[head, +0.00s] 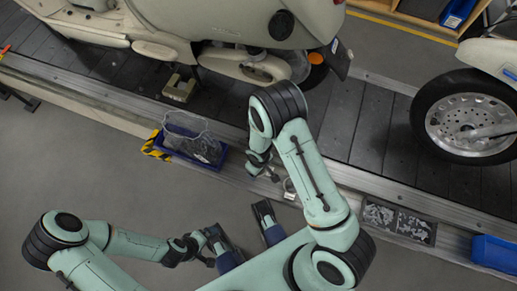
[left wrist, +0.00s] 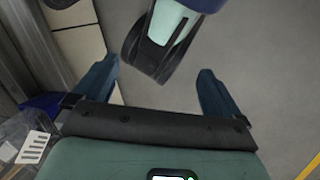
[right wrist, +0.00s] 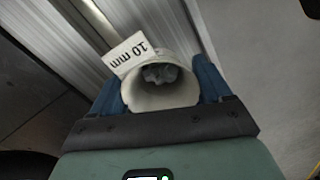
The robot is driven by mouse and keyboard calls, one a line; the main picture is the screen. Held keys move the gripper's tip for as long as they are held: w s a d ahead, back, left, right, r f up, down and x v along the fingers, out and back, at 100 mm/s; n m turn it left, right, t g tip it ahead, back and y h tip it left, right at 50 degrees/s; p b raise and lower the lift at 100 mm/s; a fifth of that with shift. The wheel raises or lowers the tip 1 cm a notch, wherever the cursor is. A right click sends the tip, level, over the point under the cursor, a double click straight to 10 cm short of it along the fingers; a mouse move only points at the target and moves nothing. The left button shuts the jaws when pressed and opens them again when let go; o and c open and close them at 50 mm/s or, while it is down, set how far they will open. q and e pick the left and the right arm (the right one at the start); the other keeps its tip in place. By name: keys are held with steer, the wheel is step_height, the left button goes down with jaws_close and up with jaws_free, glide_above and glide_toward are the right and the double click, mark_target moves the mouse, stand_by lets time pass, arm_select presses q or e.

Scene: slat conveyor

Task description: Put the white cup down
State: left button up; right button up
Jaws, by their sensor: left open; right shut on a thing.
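The white cup (right wrist: 172,92) is between the fingers of my right gripper (right wrist: 165,80), which is shut on it. Its open mouth faces the right wrist camera, and small grey pieces show inside. In the head view the cup (head: 290,188) is small, beside the right gripper (head: 276,176), at the conveyor's near edge. Whether its base touches a surface is hidden. My left gripper (left wrist: 156,90) is open and empty, over the floor.
A blue bin (head: 184,155) with a clear liner stands at the conveyor's near edge, left of the cup. A metal tray (head: 398,220) of small parts and another blue bin (head: 495,254) are to the right. Scooter bodies stand on the dark slat conveyor (head: 372,125).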

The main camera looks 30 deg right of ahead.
step_height(320, 180, down, 6)
steer(key=shift+f+b, duration=0.15)
steer(key=shift+b, duration=0.55)
arm_select(q)
steer(key=w+f, duration=0.1)
steer(key=w+a+f+t, duration=0.1)
steer(key=shift+w+a+f, duration=0.1)
steer(key=shift+w+a, duration=0.1)
steer(key=shift+w, duration=0.2)
arm_select(e)
steer(key=shift+f, duration=0.25)
arm_select(q)
steer(key=shift+f, duration=0.1)
arm_select(e)
steer(key=shift+f, duration=0.1)
steer(key=o, duration=0.8)
arm_select(q)
steer(key=shift+w+y, duration=0.15)
steer(key=shift+y, duration=0.15)
arm_select(e)
steer(key=shift+o, duration=0.2)
